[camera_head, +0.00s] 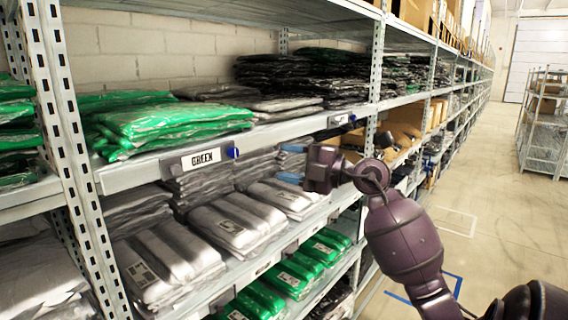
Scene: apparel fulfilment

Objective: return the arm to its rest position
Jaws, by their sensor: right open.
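My right arm comes in from the lower right, and its purple forearm reaches up and left toward the shelving. My right gripper (289,178) is in front of the shelf rack, just below the upper shelf edge, with its fingers pointing left. It is open, and I see nothing held in it. Grey bagged garments (233,225) lie on the shelf behind and below it. My left gripper is not in view.
A metal shelf rack (72,130) runs away along the left. Green bagged garments (170,122) lie behind a "GREEN" label (203,160). Dark bags (300,75) and cardboard boxes (403,120) stand farther along.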

